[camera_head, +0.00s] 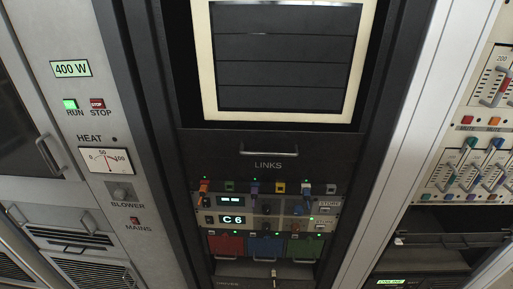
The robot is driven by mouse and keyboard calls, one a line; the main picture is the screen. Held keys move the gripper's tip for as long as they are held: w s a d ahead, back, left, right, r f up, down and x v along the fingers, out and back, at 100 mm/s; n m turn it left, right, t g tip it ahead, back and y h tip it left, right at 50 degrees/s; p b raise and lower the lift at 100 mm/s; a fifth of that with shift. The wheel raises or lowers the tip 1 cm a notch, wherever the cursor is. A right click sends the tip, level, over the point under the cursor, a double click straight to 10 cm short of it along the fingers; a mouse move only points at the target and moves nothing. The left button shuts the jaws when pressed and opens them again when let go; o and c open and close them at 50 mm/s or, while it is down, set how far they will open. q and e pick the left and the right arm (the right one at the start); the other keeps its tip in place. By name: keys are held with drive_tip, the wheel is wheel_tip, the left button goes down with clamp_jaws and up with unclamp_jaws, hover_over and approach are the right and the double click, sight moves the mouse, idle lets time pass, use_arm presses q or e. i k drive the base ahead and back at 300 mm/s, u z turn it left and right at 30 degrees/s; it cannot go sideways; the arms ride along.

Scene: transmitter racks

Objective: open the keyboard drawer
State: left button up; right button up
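No drawer in view carries a keyboard label, and no keyboard shows, so I cannot tell which one is the keyboard drawer. A dark drawer front marked LINKS (268,166), with a metal bar handle (269,152), sits shut below the framed screen in the middle rack. At the lower right, a dark slot with a flat front (437,243) shows in the right rack; its details are too dark to read. Neither of my grippers is in view.
A grey cabinet (75,35) stands left, a slider panel (470,180) right.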

sight(265, 139)
drive_tip(key=u, duration=2.5)
drive_tip(key=k, duration=1.25)
drive_tip(key=z, duration=2.25)
drive_tip(key=k, duration=0.25)
drive_tip(key=z, duration=0.4)
